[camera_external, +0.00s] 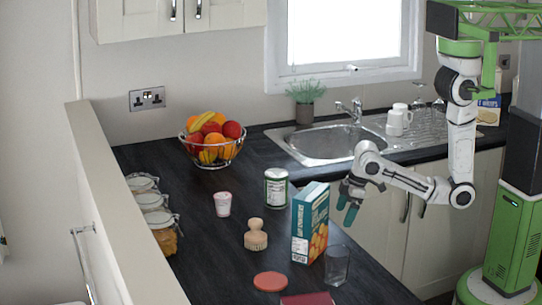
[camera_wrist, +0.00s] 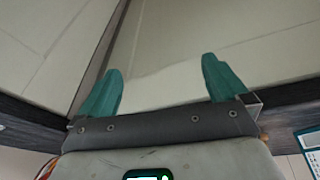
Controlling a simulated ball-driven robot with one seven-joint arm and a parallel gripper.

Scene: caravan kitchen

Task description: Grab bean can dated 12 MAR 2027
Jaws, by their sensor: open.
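A can with a white and green label (camera_external: 276,188) stands upright on the dark counter, left of the cracker box; no date on it can be read at this size. It is the only can that I can make out. My gripper (camera_external: 346,208) hangs at the counter's front edge, right of the teal cracker box and apart from the can. In the wrist view its two teal fingers (camera_wrist: 160,88) are spread with nothing between them, facing pale cabinet fronts. The can does not show in the wrist view.
The teal cracker box (camera_external: 310,222) stands between can and gripper. Nearby are a clear glass (camera_external: 337,265), a wooden brush (camera_external: 256,235), a small white cup (camera_external: 222,204) and a coral disc (camera_external: 270,281). A fruit bowl (camera_external: 211,140) and sink (camera_external: 325,143) lie behind.

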